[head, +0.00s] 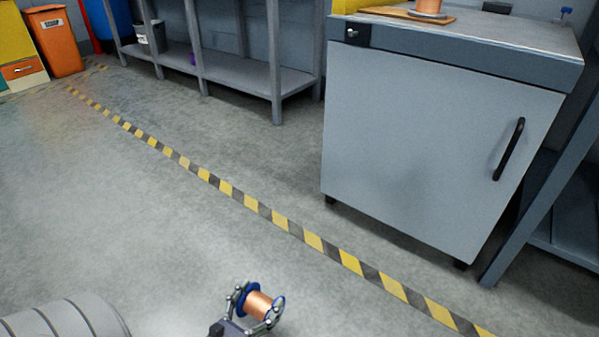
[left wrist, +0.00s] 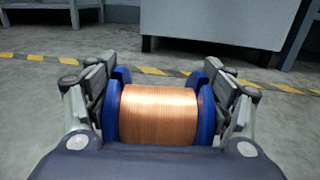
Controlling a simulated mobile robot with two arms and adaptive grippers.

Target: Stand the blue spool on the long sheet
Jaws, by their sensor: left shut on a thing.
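My left gripper (head: 257,306) is shut on the blue spool (head: 260,303), which has blue end flanges and copper-coloured wire wound between them. In the left wrist view the spool (left wrist: 159,114) lies sideways between the two fingers, one finger against each flange. It is held in the air above the floor, at the bottom of the head view. A long flat brown sheet (head: 392,14) lies on top of the grey cabinet, at the top edge of the head view; another copper-wound spool (head: 430,6) stands on it, partly cut off. My right gripper is not in view.
The grey cabinet (head: 430,150) with a black handle stands at the right. A metal shelf rack (head: 230,72) stands at the back, with an orange bin (head: 55,42) at the far left. A yellow-black floor stripe (head: 237,199) crosses open concrete floor.

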